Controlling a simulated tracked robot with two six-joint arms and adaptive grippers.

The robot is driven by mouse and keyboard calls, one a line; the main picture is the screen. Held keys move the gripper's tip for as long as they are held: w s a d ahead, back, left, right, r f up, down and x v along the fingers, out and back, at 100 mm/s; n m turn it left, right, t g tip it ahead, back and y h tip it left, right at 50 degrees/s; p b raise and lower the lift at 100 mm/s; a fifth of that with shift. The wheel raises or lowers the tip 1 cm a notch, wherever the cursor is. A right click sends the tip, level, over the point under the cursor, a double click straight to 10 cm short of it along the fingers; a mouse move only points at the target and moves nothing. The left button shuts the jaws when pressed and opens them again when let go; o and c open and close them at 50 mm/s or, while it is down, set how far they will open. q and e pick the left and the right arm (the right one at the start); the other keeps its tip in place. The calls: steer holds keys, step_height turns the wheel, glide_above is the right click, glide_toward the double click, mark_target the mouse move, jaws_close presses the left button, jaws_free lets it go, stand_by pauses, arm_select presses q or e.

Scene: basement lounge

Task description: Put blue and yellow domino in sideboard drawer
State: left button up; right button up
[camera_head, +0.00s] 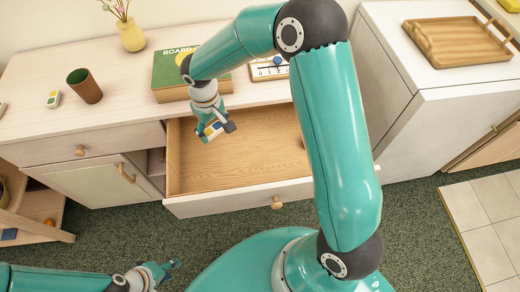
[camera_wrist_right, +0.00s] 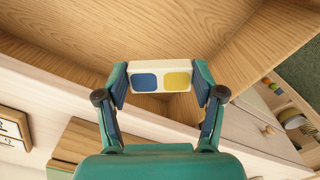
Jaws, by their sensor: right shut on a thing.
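The blue and yellow domino (camera_wrist_right: 160,80) is a white block with one blue and one yellow face patch. My right gripper (camera_head: 214,131) is shut on it, with a finger at each end, and it also shows in the right wrist view (camera_wrist_right: 160,82). The sideboard drawer (camera_head: 235,165) is pulled open, and its wooden floor looks bare where visible. The gripper and domino are over the drawer's left back part; their height above its floor is hard to tell. My left gripper (camera_head: 168,270) is low at the bottom left, away from the sideboard; its finger opening is unclear.
On the sideboard top (camera_head: 120,62) stand a brown cup (camera_head: 85,86), another domino (camera_head: 53,98), a green board game box (camera_head: 178,68), a framed board (camera_head: 268,69) and a yellow vase (camera_head: 131,34). A white cabinet with a wooden tray (camera_head: 456,41) stands at right. My right arm hides the drawer's right part.

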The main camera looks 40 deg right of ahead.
steer(key=s+d+n+b, duration=0.1)
steer(key=d+n+b, duration=0.35)
steer(key=b, duration=0.45)
step_height(320, 180, up, 3)
steer(key=n+b, duration=0.7)
glide_above(249, 160)
step_height(249, 160, down, 19)
steer(key=b, duration=0.4)
steer(key=shift+f, duration=0.15)
steer(key=shift+f, duration=0.1)
steer(key=o, duration=0.9)
steer(key=shift+o, duration=0.2)
step_height(249, 160, up, 12)
steer(key=p, duration=0.2)
